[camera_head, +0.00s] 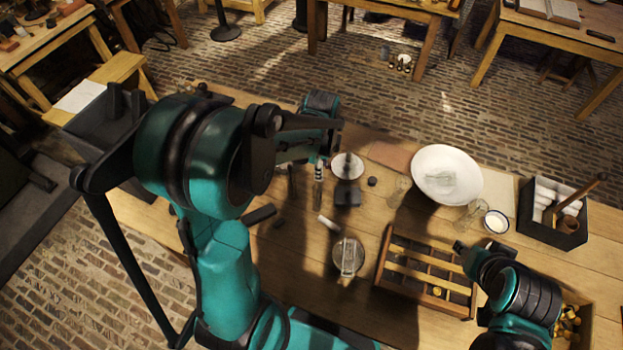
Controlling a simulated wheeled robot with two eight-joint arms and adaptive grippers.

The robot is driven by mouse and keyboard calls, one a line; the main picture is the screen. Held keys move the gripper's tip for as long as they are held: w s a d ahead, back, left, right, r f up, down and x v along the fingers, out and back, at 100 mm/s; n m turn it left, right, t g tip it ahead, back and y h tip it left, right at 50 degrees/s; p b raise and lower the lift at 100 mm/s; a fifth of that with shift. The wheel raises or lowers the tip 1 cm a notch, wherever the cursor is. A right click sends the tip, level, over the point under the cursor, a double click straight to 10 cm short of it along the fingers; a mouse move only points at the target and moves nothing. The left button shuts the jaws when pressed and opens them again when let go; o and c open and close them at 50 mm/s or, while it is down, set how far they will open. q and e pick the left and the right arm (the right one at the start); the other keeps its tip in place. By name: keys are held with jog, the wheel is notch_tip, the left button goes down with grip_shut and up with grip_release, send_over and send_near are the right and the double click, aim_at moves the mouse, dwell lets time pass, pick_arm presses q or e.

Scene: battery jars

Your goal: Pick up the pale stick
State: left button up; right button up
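A short pale stick (328,222) lies on the wooden table, between the dark pieces on the left and a clear glass jar (348,257). My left gripper (319,185) hangs over the table above and slightly left of the pale stick in the picture, apart from it. Its fingers are small and partly hidden by my own arm, so I cannot tell whether they are open. My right gripper (461,248) is low at the right, beside the slotted wooden rack (385,270). Its fingertips are too small and dark to read.
A white plate (347,166) and a large white bowl (447,174) stand farther back. A dark block (347,194) is near the plate. A small white cup (496,222) and a black box of white rolls (553,213) are at the right. Bare table lies left of the jar.

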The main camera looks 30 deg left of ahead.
aim_at(317, 186)
pick_arm(q)
jog(key=shift+w+a+f+m+g+p, duration=0.4)
jog(key=shift+a+f+m, duration=0.25)
jog(key=shift+m, duration=0.05)
jog(key=shift+a+f, duration=0.1)
jog(key=shift+f, duration=0.25)
jog(key=f, duration=0.2)
jog(key=f+b, duration=0.1)
jog(key=f, duration=0.4)
jog(key=shift+s+f, duration=0.25)
grip_shut()
